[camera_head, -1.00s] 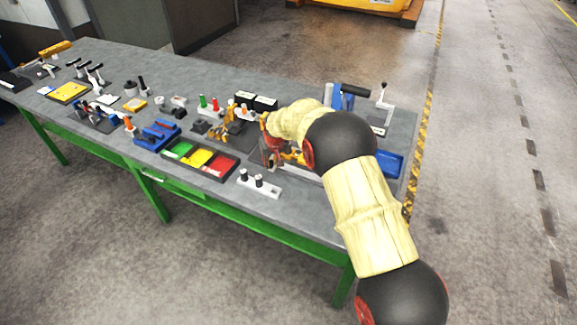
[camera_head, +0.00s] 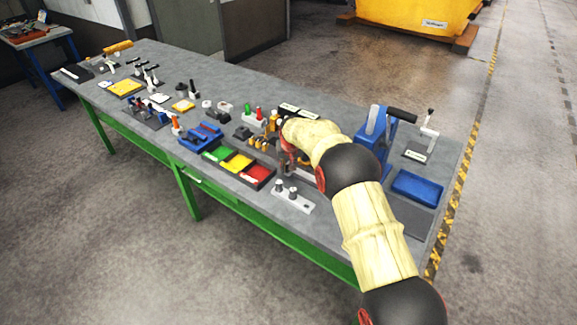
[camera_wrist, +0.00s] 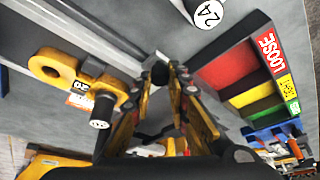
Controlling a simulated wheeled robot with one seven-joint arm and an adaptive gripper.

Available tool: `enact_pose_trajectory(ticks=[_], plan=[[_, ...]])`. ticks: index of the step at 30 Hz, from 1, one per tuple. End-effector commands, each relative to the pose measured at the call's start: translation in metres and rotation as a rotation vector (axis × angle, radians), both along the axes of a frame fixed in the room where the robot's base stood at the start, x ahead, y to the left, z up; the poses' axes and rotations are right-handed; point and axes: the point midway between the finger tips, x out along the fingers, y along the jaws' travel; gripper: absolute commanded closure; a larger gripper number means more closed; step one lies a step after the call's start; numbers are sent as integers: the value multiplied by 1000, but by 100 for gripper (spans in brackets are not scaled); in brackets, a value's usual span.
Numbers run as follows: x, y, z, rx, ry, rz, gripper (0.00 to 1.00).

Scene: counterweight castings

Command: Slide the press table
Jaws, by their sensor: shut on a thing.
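In the wrist view my gripper (camera_wrist: 162,82) has its yellow and black fingers closed in on a small dark round knob (camera_wrist: 160,72). The knob stands at the end of a pale grey metal slide (camera_wrist: 85,38), which looks like part of the press table. Whether knob and slide are one piece I cannot tell. In the head view a blue press (camera_head: 372,138) with a black lever handle stands to the right of my arm. My forearm and wrist hide my fingertips and most of the area in front of the press there.
A tray with green, yellow and red sections (camera_head: 238,163) lies left of my wrist. A white block with pegs (camera_head: 292,197) sits near the front edge. A blue tray (camera_head: 417,186) lies right of my arm. Several tools crowd the bench's (camera_head: 330,238) left side.

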Motion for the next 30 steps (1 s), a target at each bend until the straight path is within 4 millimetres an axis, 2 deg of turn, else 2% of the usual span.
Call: enact_pose_trajectory(ticks=[1, 2, 11, 23, 26, 30], plan=[[2, 4, 3, 4, -10, 2, 100], [3, 4, 3, 5, -10, 2, 82], [2, 3, 2, 4, -8, 2, 65], [0, 1, 7, 3, -7, 1, 64], [-5, 1, 19, 3, -8, 1, 64], [-15, -1, 45, 3, -9, 2, 64]])
